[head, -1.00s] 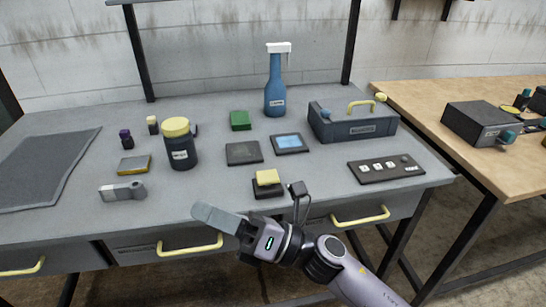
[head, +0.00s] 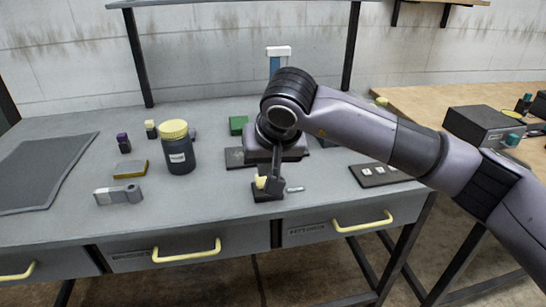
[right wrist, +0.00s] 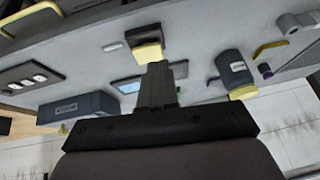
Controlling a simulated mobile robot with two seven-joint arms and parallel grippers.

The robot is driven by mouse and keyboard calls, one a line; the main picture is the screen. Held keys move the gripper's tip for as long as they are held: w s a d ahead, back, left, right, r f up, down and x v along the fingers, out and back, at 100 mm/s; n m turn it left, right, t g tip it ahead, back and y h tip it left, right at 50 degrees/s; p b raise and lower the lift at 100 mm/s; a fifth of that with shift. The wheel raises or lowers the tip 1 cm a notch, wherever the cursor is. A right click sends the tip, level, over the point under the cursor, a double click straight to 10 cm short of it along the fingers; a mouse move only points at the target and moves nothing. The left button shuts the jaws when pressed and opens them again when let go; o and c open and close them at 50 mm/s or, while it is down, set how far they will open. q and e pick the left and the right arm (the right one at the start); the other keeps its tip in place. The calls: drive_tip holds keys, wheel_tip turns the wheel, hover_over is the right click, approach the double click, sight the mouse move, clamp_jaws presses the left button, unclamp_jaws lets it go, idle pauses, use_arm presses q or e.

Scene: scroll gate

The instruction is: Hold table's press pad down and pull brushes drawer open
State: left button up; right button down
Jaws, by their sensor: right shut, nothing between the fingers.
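The press pad is a yellow block (head: 261,182) on a dark base (head: 268,196) near the table's front edge. The pad also shows in the right wrist view (right wrist: 149,53). My right gripper (head: 270,188) points down at the pad, shut and empty. Its fingertips overlap the pad in both views, and I cannot tell whether they touch it. Drawers with yellow handles run along the table's front: a middle drawer (head: 130,258) and a right drawer (head: 305,231) look closed. Their labels are too small to read. My left gripper is not in view.
A switch panel (head: 375,175) is farther right.

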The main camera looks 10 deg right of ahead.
drive_tip(key=shift+t+h, duration=0.3)
drive_tip(key=shift+h, duration=0.2)
drive_tip(key=w+f+b, duration=0.1)
drive_tip(key=w+d+f+b, duration=0.1)
drive_tip(key=w+f, duration=0.1)
drive_tip(key=w+f+b, duration=0.1)
drive_tip(key=shift+w+d+f, duration=0.3)
drive_tip(key=shift+w+d, duration=0.05)
drive_tip(key=shift+b+x, duration=0.75)
drive_tip(key=shift+x, duration=0.35)
